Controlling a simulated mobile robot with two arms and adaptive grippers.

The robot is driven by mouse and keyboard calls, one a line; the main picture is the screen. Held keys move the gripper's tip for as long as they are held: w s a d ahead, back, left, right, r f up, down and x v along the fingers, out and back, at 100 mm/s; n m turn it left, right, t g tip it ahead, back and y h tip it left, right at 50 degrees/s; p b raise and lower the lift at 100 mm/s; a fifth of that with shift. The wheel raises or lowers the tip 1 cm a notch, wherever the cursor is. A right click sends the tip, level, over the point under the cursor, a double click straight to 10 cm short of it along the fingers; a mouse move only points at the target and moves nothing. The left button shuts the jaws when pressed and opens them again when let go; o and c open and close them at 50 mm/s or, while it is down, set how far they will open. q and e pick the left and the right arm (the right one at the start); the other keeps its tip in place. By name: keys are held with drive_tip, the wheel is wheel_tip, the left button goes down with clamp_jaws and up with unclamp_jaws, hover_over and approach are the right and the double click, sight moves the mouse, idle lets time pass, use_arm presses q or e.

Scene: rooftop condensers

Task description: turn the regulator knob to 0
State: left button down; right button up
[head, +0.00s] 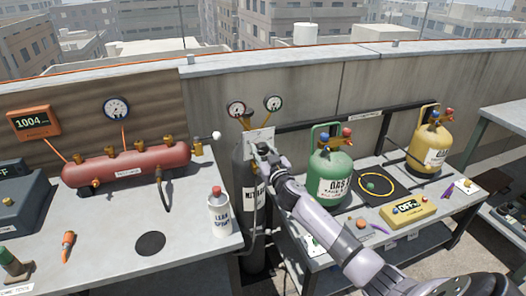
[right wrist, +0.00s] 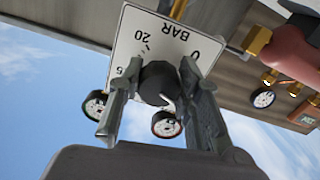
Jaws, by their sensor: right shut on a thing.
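The regulator knob (right wrist: 158,80) is dark and round, in front of a white scale plate (right wrist: 150,35) that appears upside down in the right wrist view. In the head view my right gripper (head: 264,152) covers the knob, at the plate (head: 259,136) above the dark nitrogen cylinder (head: 243,175). My left gripper is not in view.
Two gauges (head: 236,108) (head: 273,103) stand above the plate. A green cylinder (head: 328,170) and a yellow cylinder (head: 431,145) stand on the right bench, beside my right arm.

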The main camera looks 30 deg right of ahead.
drive_tip(key=n, duration=0.6)
drive_tip(key=shift+d+n, duration=0.1)
drive_tip(key=shift+n, duration=0.2)
drive_tip(key=n, duration=0.6)
drive_tip(key=shift+r+n+p, duration=0.1)
drive_tip(key=shift+n+p, duration=0.2)
drive_tip(key=shift+p, duration=0.05)
drive_tip(key=shift+n, duration=0.3)
drive_tip(key=o, duration=1.1)
drive_tip(key=shift+o, duration=0.2)
drive_tip(key=shift+s, duration=0.1)
drive_tip(key=v, duration=1.2)
